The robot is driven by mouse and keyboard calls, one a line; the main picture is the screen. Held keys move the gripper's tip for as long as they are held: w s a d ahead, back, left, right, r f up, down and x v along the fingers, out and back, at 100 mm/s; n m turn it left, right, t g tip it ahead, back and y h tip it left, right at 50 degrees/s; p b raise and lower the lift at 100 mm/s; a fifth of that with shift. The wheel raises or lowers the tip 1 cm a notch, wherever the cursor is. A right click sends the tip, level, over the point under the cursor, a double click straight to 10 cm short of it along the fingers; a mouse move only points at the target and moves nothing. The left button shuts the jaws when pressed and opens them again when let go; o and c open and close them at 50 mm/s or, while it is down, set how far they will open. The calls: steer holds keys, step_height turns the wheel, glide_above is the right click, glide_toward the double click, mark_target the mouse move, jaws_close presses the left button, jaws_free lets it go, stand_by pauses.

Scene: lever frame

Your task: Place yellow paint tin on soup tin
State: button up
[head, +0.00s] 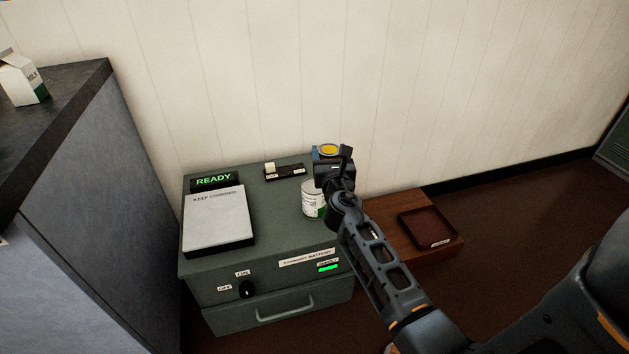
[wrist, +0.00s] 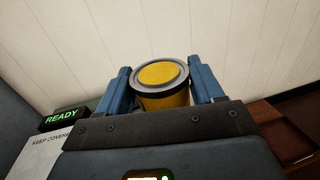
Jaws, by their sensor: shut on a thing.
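The yellow paint tin (wrist: 163,98) is upright between the two fingers of my gripper (wrist: 161,90) in the wrist view, with a grey rim around its yellow lid. In the head view the yellow paint tin (head: 329,151) shows just behind my gripper (head: 328,156), which is shut on it. The soup tin (head: 312,200), white with a green part, stands on the green cabinet's top below my gripper. My gripper and wrist hide its upper part and right side. I cannot tell whether the two tins touch.
The green cabinet (head: 262,240) carries a "KEEP COVERED" white-topped box (head: 217,218), a READY sign (head: 213,181) and a small switch block (head: 284,171). A wooden block with a dark tray (head: 428,228) stands at the right. A milk carton (head: 22,80) stands on the left counter.

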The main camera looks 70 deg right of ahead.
steer(key=w, duration=0.1)
steer(key=w+f+b, duration=0.1)
steer(key=w+f, duration=0.1)
steer(key=w, duration=0.1)
steer(key=shift+a+f, duration=0.25)
steer(key=shift+a, duration=0.1)
steer(key=shift+f+b, duration=1.6)
steer(key=shift+f, duration=0.3)
steer(key=shift+f, duration=0.2)
steer(key=o, duration=1.2)
steer(key=shift+r, duration=0.1)
